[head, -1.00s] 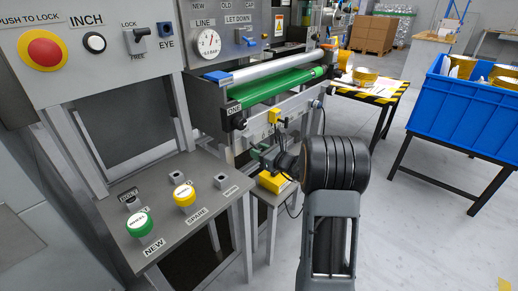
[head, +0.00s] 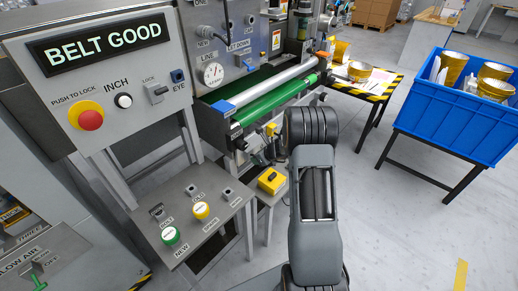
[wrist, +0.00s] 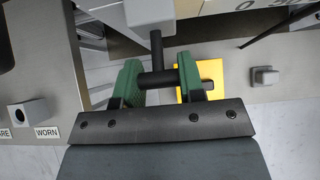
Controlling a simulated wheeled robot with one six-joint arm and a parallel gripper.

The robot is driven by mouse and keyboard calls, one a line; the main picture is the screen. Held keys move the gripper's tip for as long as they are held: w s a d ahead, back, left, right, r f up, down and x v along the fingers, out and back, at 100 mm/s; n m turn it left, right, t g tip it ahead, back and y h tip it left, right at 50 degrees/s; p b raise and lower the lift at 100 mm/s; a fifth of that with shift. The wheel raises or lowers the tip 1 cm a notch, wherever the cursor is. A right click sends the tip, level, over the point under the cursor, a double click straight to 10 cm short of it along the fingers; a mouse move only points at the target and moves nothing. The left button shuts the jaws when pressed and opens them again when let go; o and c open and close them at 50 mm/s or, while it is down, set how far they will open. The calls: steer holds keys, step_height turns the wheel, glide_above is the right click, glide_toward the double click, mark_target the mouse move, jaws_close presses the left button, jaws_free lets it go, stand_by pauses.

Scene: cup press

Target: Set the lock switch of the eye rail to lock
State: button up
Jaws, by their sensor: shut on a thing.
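The eye rail with a yellow part (head: 270,129) is beneath the green roller.
A lit BELT GOOD display (head: 98,45) and a red push button (head: 89,119) share the panel. A shelf (head: 215,222) with green and yellow knobs stands below. A yellow box (head: 270,181) is near my gripper.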

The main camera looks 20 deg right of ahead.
steer(key=r+p, duration=0.1)
steer(key=p, duration=0.1)
steer(key=shift+w+g+h+p, duration=0.1)
steer(key=shift+g+h+p, duration=0.2)
steer(key=shift+g+p, duration=0.1)
steer(key=shift+f+p, duration=0.2)
steer(key=shift+p, duration=0.3)
steer(key=o, duration=0.9)
steer(key=shift+o, duration=0.2)
steer(key=p+v, duration=0.1)
steer(key=v, duration=1.2)
steer(key=shift+r, duration=0.5)
